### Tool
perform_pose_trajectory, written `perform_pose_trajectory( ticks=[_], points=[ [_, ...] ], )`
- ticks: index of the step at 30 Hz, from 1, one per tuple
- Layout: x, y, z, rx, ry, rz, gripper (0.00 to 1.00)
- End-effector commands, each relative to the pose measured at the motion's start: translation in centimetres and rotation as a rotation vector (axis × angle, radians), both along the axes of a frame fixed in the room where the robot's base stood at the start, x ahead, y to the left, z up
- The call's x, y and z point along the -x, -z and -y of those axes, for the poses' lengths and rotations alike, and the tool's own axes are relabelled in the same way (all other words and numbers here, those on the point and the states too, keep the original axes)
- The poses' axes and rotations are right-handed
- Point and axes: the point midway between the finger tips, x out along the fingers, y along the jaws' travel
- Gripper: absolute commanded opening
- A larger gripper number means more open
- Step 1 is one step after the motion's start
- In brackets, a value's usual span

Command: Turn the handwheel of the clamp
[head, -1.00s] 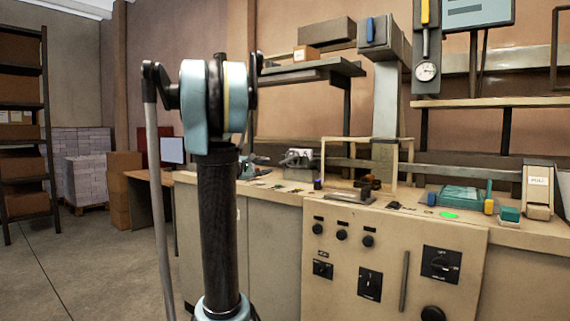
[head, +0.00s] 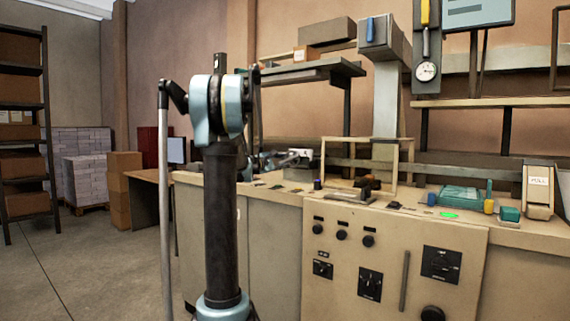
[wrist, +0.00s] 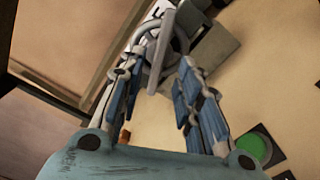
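In the wrist view my gripper (wrist: 160,60) has its two blue-padded fingers spread apart. A grey ring-shaped handwheel (wrist: 179,36) shows at and just beyond the fingertips, with part of its rim between them. I cannot tell whether either finger touches it. Blocky grey metal (wrist: 212,48), which looks like the clamp body, lies behind the wheel. In the head view a small grey device with a pale label (head: 300,154), likely the clamp, is on the bench top. My arm stands in front at left and largely hides my gripper there.
The long beige workbench (head: 275,225) carries a wooden frame (head: 396,165), a teal tray (head: 460,195) and a PULL-labelled box (head: 538,190). A green round button (wrist: 254,146) shows at lower right in the wrist view. Open floor (head: 100,265) lies at left.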

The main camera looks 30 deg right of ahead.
Motion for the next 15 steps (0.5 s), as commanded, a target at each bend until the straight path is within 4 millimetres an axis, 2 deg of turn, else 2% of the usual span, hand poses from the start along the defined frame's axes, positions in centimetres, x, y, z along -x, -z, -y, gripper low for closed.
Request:
perform_pose_trajectory(
  ticks=[6, 15],
  points=[
    [-1.2, 0.0, 3.0, 0.000, 0.001, 0.000, 0.32],
    [-1.9, 0.0, 4.5, 0.000, 0.000, 0.000, 0.32]
  ],
)
